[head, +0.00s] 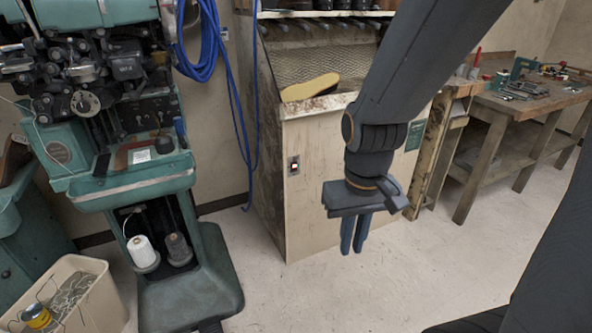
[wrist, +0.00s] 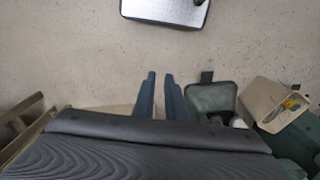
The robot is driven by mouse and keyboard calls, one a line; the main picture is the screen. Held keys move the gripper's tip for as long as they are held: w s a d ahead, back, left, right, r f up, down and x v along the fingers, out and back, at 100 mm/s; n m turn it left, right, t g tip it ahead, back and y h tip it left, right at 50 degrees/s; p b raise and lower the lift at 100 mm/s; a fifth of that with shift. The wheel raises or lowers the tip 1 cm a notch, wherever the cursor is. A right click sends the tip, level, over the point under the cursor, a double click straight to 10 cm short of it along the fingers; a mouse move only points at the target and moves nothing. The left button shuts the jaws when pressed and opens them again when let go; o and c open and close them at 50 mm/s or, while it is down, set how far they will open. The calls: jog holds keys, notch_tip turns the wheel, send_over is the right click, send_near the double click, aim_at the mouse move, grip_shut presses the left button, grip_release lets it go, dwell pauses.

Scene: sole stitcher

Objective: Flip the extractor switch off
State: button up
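The extractor switch (head: 293,165) is a small grey box with a red and white face on the front panel of the pale extractor cabinet (head: 318,215). It is too small to tell which way its rocker is set. My gripper (head: 353,250) points down in front of the cabinet's right part, right of the switch and lower than it, not touching it. In the wrist view the two blue fingers (wrist: 160,74) stand apart with a narrow empty gap over the floor. The switch does not show in the wrist view.
The green stitching machine (head: 135,185) stands left, with a cream bin (head: 85,305) beside it. A yellow sole (head: 310,87) lies on the cabinet's ledge. Blue hose (head: 205,45) hangs left of the cabinet. A workbench (head: 525,105) stands right. Floor (head: 310,295) in front is clear.

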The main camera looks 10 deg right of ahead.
aim_at(296, 166)
jog(key=w+f+n+t+b, duration=0.1)
jog(key=w+f, duration=0.1)
jog(key=w, duration=0.2)
jog(key=w+d+f+n+t+b, duration=0.1)
jog(key=w+f+b, duration=0.1)
jog(key=w, duration=0.2)
jog(key=w+d+f+n+t+b, duration=0.1)
jog(key=w+f+b, duration=0.1)
jog(key=w+f, duration=0.1)
jog(key=shift+w+d, duration=0.1)
jog(key=shift+w, duration=0.5)
grip_shut()
jog(key=w+f+n+t+y+b, duration=0.1)
jog(key=w+f+n+t+b, duration=0.4)
jog(key=w, duration=0.6)
jog(key=w+d+f+n+t+y+b, duration=0.1)
jog(key=w+f+n+t+y+b, duration=0.1)
jog(key=w+f+n+t+b, duration=0.3)
jog(key=w+d+f+n+t+y+b, duration=0.1)
jog(key=w+f+n+t+b, duration=0.4)
jog(key=w+b, duration=0.6)
jog(key=w+f+n+y, duration=0.1)
jog(key=w+f+n, duration=0.1)
jog(key=w, duration=0.4)
jog(key=shift+w+d+n, duration=0.25)
jog(key=shift+w+n, duration=0.1)
jog(key=shift+n, duration=0.15)
jog(key=shift+w, duration=0.1)
